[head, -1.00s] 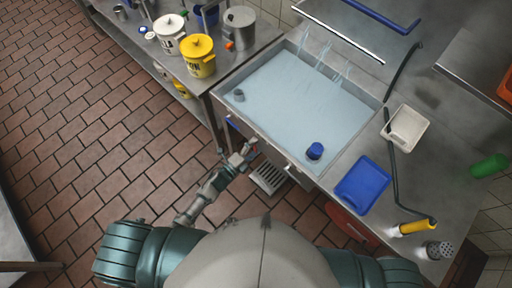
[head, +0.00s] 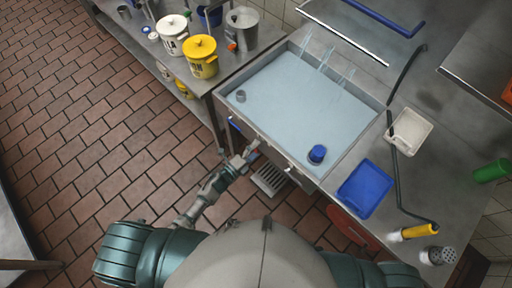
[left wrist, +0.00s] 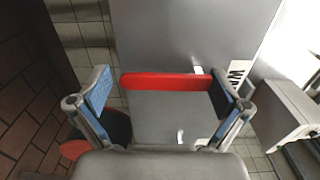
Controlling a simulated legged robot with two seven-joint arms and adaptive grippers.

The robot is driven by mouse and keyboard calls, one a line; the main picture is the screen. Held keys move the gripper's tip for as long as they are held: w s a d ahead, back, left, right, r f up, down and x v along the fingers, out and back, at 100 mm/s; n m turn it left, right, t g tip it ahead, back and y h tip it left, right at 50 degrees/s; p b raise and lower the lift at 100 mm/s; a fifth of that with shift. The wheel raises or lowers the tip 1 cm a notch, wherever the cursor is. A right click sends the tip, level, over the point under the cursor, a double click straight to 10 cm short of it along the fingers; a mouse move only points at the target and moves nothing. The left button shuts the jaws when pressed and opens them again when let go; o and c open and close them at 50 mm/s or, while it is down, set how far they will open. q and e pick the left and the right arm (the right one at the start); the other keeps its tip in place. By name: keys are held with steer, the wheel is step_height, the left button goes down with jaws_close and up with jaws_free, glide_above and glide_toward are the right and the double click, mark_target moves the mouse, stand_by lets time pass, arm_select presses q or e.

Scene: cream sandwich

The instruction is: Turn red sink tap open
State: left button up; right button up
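The red tap handle (left wrist: 165,82) is a flat red bar that lies crosswise in the left wrist view, in front of a grey panel. My left gripper (left wrist: 160,97) is open, with its blue-padded fingers wide apart on either side of the bar. The bar's right end comes close to the right finger; I cannot tell if they touch. In the head view my left gripper (head: 246,158) is low at the front of the sink (head: 277,143), and the tap is mostly hidden there. My right gripper is not in view.
A floor grate (head: 270,179) lies below the sink. The counter holds a yellow pot (head: 203,65), a white pot (head: 173,35) and a blue tray (head: 364,189). A round red thing (left wrist: 73,149) is at lower left in the left wrist view. The tiled floor at left is clear.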

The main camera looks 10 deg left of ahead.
arm_select(q)
steer(key=v, duration=1.2)
steer(key=shift+f, duration=0.1)
steer(key=s+a+f+n+g+y, duration=0.4)
steer(key=f+n, duration=0.3)
steer(key=f, duration=0.4)
steer(key=s+a+f+n+g+y, duration=0.1)
steer(key=s+a+f+n+y, duration=0.1)
steer(key=a+f+n+y, duration=0.55)
steer(key=s+d+f+n+g, duration=0.2)
steer(key=s+f+n+g, duration=0.2)
steer(key=s+f, duration=0.3)
steer(key=s+d+f+n+g+h, duration=0.1)
steer(key=s+f+n+g, duration=0.3)
steer(key=s+f, duration=0.4)
steer(key=s, duration=0.3)
steer(key=shift+d+f+n, duration=0.35)
steer(key=shift+d, duration=0.05)
